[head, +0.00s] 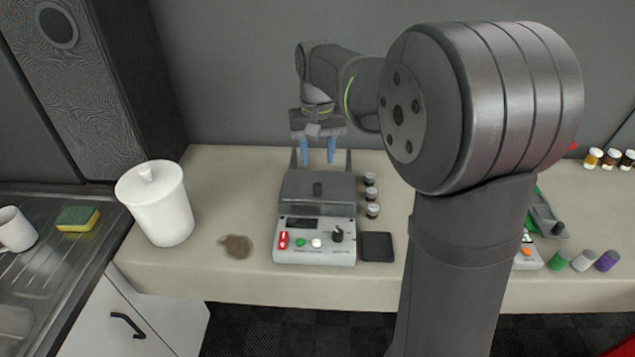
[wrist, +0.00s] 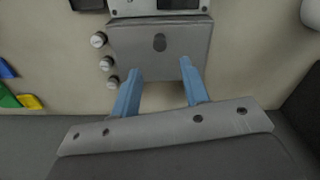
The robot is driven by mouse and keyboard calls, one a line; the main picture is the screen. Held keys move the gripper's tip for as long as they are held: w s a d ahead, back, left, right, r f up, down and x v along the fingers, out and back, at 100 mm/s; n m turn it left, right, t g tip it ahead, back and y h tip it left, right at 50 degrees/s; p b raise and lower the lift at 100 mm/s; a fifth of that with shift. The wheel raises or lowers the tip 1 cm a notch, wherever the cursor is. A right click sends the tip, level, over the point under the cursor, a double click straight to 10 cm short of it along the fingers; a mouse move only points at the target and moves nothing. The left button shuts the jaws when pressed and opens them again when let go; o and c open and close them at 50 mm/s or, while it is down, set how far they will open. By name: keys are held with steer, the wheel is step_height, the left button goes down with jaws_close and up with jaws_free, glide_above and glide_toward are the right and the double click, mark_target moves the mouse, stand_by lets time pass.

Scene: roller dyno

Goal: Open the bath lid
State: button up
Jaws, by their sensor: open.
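The bath is a grey box behind a white control panel (head: 314,242) on the counter. My gripper (head: 318,160) has two blue fingers, spread apart and empty. It is above and behind the lid's far edge. In the wrist view my gripper (wrist: 158,80) is over that edge, its fingers pointing toward the panel.
A dark square pad (head: 377,247) lies right of the panel. A white lidded canister (head: 158,205) and a brown stain (head: 236,246) are to the left. A wall stands behind the counter.

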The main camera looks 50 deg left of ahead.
mark_target(318, 184)
step_height(318, 184, down, 9)
steer(key=shift+r, duration=0.1)
stand_by(0.3)
jaws_close()
